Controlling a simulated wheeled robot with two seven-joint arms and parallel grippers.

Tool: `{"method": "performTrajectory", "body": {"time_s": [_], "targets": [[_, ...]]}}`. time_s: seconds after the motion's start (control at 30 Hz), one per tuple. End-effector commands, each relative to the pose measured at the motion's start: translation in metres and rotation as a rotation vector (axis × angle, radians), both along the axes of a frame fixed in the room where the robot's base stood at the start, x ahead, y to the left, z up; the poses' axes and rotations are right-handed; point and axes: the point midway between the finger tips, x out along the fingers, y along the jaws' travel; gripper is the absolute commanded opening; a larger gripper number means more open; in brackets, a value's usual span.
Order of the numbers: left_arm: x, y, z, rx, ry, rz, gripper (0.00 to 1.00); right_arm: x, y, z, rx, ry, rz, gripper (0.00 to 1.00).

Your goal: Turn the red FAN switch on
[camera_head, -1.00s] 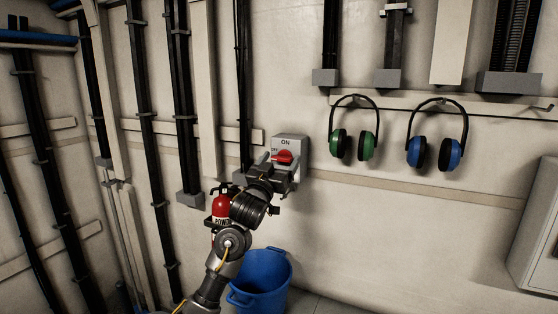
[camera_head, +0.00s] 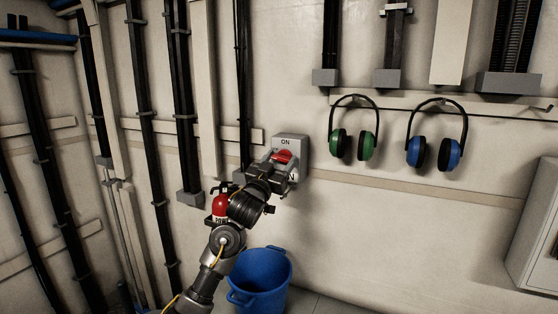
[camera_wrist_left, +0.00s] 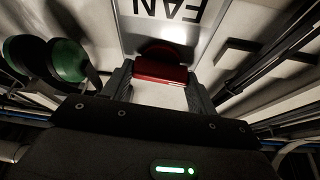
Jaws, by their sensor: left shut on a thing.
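The grey switch box (camera_head: 303,150) is on the wall, with "ON" printed near its top. Its red switch (camera_head: 284,156) shows as a small handle just below that print. My left gripper (camera_head: 280,162) is at the box, with its fingers shut on the red switch. In the left wrist view the red switch (camera_wrist_left: 160,72) lies between the two fingers (camera_wrist_left: 160,88), and the "FAN" label appears upside down above it. The lower part of the box is hidden behind the gripper. My right gripper is not in view.
Green earmuffs (camera_head: 368,146) and blue earmuffs (camera_head: 457,153) hang on the wall to the right. A blue bucket (camera_head: 265,285) stands on the floor below. Black conduits run down the wall at left.

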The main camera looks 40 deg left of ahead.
Motion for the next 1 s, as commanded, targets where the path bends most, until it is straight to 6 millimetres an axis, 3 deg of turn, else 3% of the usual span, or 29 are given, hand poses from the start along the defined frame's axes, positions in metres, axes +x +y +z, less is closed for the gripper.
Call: {"method": "performTrajectory", "body": {"time_s": [0.37, 1.0], "targets": [[0.0, 0.001, 0.003, 0.319, 0.103, 0.002, 0.35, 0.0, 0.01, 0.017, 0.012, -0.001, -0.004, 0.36], [0.0, 0.001, 0.004, 0.9, 0.287, 0.001, 0.35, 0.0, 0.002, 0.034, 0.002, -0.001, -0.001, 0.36]]}}
